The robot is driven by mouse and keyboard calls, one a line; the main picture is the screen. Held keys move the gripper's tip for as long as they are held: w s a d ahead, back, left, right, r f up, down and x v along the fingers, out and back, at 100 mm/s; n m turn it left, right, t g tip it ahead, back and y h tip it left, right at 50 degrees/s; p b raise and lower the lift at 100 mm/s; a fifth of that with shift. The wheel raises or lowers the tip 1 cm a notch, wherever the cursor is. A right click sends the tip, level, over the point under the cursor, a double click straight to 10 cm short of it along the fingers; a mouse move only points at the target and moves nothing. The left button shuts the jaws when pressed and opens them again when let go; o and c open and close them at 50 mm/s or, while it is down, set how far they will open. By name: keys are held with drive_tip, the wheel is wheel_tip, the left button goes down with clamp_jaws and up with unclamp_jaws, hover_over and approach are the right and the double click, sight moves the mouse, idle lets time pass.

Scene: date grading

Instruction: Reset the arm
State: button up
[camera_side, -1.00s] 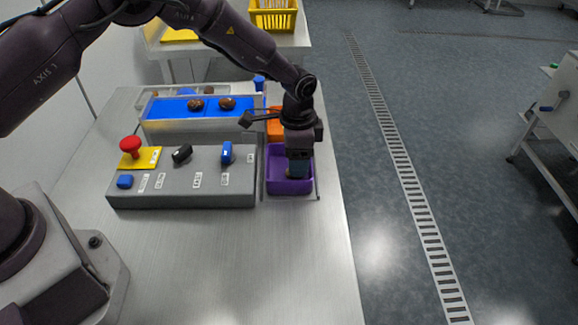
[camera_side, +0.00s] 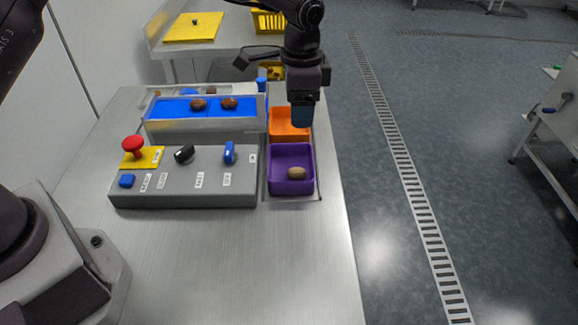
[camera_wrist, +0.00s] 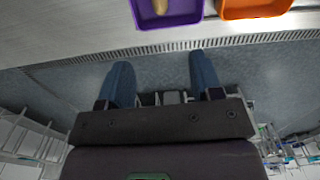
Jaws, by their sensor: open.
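My gripper (camera_side: 302,122) is raised above the orange bin (camera_side: 276,122) and the purple bin in the side view, near the table's right edge. In the wrist view my gripper (camera_wrist: 160,75) shows two blue fingers spread apart with nothing between them. One light brown date (camera_side: 297,173) lies in the purple bin (camera_side: 290,152); the date (camera_wrist: 160,6) and part of the purple bin (camera_wrist: 168,21) also show at the top of the wrist view. The orange bin (camera_wrist: 254,13) is beside it there and looks empty in the visible part.
Two dark dates (camera_side: 198,104) (camera_side: 229,103) lie on the blue belt (camera_side: 178,108). A grey control box (camera_side: 185,192) with a red button (camera_side: 133,146) and knobs stands in front. A yellow basket (camera_side: 268,22) sits on a table behind. The front of the metal table is clear.

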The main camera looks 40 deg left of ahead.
drive_tip(key=s+a+r+n+t, duration=0.2)
drive_tip(key=s+r, duration=0.4)
drive_tip(key=s, duration=0.3)
drive_tip(key=s+a+r+n+t, duration=0.1)
drive_tip(key=s+a+r+n, duration=0.2)
drive_tip(key=s, duration=0.7)
drive_tip(key=s+a+r+n+t, duration=0.2)
drive_tip(key=s+a+r+n, duration=0.1)
drive_tip(key=s+a+r, duration=0.3)
drive_tip(key=s+r, duration=0.2)
drive_tip(key=s, duration=0.2)
drive_tip(key=shift+s+r+n+t, duration=0.2)
drive_tip(key=shift+r+n+t, duration=0.1)
